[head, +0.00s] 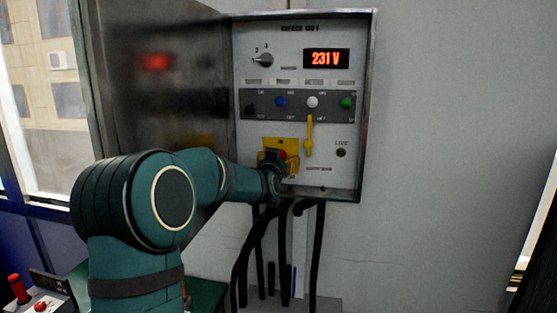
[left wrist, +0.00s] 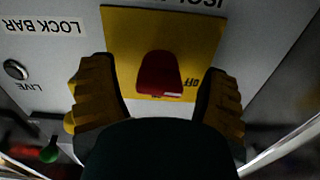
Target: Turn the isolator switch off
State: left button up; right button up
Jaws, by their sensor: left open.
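The isolator switch is a red knob (head: 283,154) on a yellow plate (head: 270,142) low in the open metal cabinet. My left gripper (head: 273,166) is at this plate and hides part of it. In the left wrist view, which shows the panel upside down, the red knob (left wrist: 160,74) sits between the open fingers of my left gripper (left wrist: 158,80). There are visible gaps on both sides. An OFF label (left wrist: 188,83) shows beside the knob on the yellow plate (left wrist: 125,40). My right gripper is in neither view.
A yellow lever (head: 309,135) hangs just right of the switch. Several coloured buttons, a rotary selector (head: 264,60) and a lit 231 V display (head: 326,58) are above. The cabinet door (head: 160,90) stands open at left. Black cables (head: 285,250) hang below.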

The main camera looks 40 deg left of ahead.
pick_arm(q)
jog(key=shift+w+a, duration=0.1)
jog(key=shift+w, duration=0.05)
jog(key=c, duration=1.2)
jog(key=shift+n+b, duration=0.5)
jog(key=shift+b, duration=0.3)
jog(key=o, duration=1.2)
